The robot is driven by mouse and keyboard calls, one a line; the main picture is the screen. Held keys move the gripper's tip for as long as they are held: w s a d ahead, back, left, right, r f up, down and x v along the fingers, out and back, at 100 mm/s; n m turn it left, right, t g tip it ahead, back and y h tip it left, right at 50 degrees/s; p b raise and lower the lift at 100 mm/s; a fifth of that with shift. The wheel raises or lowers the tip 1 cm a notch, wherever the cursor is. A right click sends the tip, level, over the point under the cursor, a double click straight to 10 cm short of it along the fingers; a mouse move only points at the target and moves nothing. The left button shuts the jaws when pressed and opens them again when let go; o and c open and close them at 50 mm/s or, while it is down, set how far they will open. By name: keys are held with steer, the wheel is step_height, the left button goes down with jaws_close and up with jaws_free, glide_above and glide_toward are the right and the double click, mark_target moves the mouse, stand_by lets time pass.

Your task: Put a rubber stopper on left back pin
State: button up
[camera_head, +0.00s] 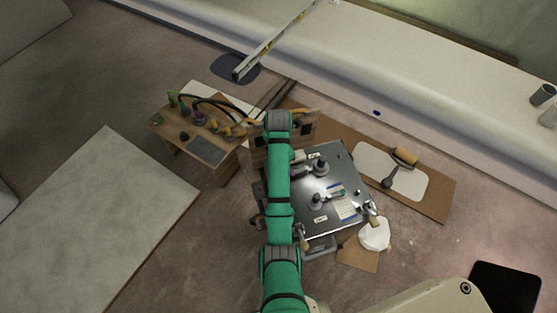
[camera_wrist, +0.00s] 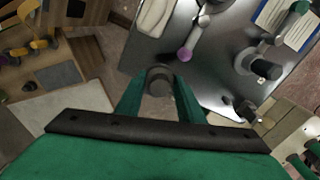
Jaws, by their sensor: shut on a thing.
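My gripper (camera_wrist: 160,88) is at the bottom middle of the wrist view, its two green fingers shut on a dark grey round stopper (camera_wrist: 159,79). The stopper is just off the left edge of the shiny metal plate (camera_wrist: 150,58). In the head view my green arm hides the gripper and the stopper, while the plate (camera_head: 342,223) shows to its right. Upright fittings stand on the plate, among them a grey one at the back (camera_head: 320,167) and one nearer the front (camera_head: 316,200). I cannot tell which part is the left back pin.
A white round container (camera_head: 374,234) is at the plate's front right.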

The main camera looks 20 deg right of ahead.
steer(key=shift+f, duration=1.3)
steer(key=shift+f, duration=1.35)
stand_by(0.4)
steer(key=o, duration=1.1)
steer(key=shift+o, duration=0.6)
steer(key=o, duration=0.4)
steer(key=shift+o, duration=0.2)
steer(key=shift+r, duration=0.1)
